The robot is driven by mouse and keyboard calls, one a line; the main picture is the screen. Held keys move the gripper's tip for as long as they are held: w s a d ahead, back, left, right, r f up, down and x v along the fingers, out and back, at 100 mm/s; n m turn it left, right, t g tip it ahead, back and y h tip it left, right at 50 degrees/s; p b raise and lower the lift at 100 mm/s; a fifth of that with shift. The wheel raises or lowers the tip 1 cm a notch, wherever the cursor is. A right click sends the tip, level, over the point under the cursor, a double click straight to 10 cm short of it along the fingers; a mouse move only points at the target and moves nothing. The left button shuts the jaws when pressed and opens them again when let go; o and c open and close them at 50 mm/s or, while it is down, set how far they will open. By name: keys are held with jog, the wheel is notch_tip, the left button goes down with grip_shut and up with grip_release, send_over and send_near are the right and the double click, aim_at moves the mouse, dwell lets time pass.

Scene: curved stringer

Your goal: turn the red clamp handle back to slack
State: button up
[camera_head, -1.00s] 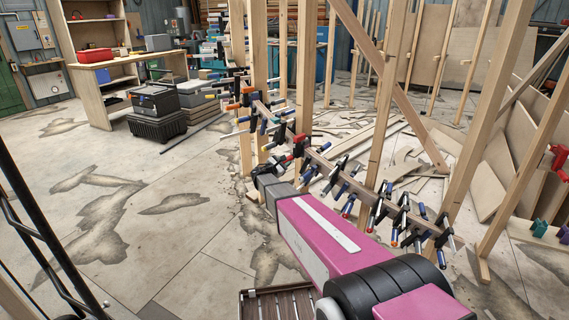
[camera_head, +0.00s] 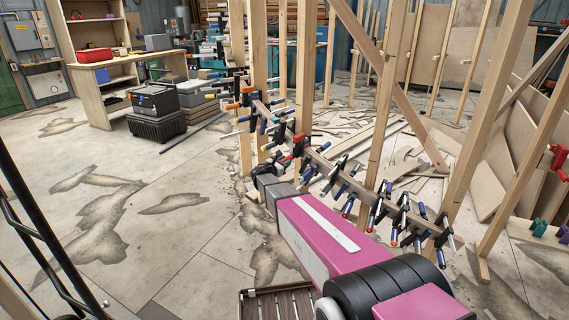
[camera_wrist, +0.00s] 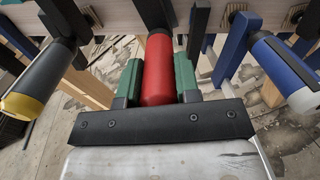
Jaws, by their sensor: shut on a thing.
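The red clamp handle (camera_wrist: 158,70) is in the middle of the wrist view, between the two green finger pads of my gripper (camera_wrist: 158,78). My gripper is shut on the handle, with a pad on each side. The handle points toward the wrist camera from a black clamp on the curved wooden stringer (camera_head: 345,182). In the head view my gripper (camera_head: 288,158) is at the stringer, and red clamp parts (camera_head: 300,138) show beside it. The handle itself is hard to make out there.
Close neighbours in the wrist view are a black handle with a yellow end (camera_wrist: 42,78) on the left and a blue and grey handle (camera_wrist: 283,72) on the right. Several more clamps line the stringer. Upright wooden posts (camera_head: 385,100) stand close by. Open floor (camera_head: 150,210) lies to the left.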

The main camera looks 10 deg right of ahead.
jog(key=o, duration=0.9)
jog(key=v, duration=1)
jog(key=shift+s+a, duration=0.25)
jog(key=v, duration=0.3)
jog(key=shift+s+a, duration=0.15)
jog(key=shift+a, duration=0.05)
